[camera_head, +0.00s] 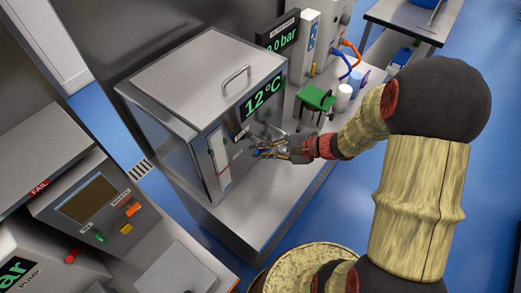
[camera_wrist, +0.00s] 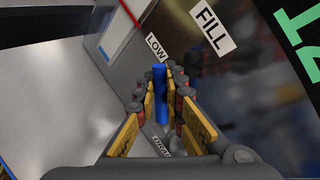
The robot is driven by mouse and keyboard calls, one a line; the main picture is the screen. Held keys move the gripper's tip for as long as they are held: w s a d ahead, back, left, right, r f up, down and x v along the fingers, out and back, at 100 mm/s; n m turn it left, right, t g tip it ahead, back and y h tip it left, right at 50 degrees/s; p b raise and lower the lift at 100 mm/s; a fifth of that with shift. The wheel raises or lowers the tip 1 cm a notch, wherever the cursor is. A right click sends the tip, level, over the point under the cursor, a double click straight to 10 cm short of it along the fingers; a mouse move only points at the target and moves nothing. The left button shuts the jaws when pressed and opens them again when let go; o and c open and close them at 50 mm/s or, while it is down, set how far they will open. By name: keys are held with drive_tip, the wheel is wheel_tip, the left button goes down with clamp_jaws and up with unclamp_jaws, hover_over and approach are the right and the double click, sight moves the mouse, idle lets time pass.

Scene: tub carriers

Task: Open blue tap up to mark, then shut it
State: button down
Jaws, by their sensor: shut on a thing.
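The blue tap (camera_wrist: 159,80) shows in the wrist view as an upright blue handle between my fingers. My gripper (camera_wrist: 160,98) is shut on it, one padded finger at each side. In the head view my gripper (camera_head: 268,149) reaches in from the right to the front of the steel tank (camera_head: 185,120). Only a little blue shows there among the fingers. A tall pale level gauge (camera_head: 218,158) stands on the tank front, left of my gripper. Part of the gauge (camera_wrist: 118,32) shows at the wrist view's upper left.
Labels reading FILL (camera_wrist: 212,28) and LOW (camera_wrist: 156,46) are near the tap, with a partly hidden DRAIN label below. A 12 °C display (camera_head: 262,97) is above my gripper. A green stool-like object (camera_head: 316,98) and cups (camera_head: 343,97) stand behind. Bench is clear in front.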

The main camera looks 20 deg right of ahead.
drive_tip(key=c, duration=2)
unclamp_jaws()
drive_tip(key=shift+o, duration=0.5)
drive_tip(key=v, duration=1.2)
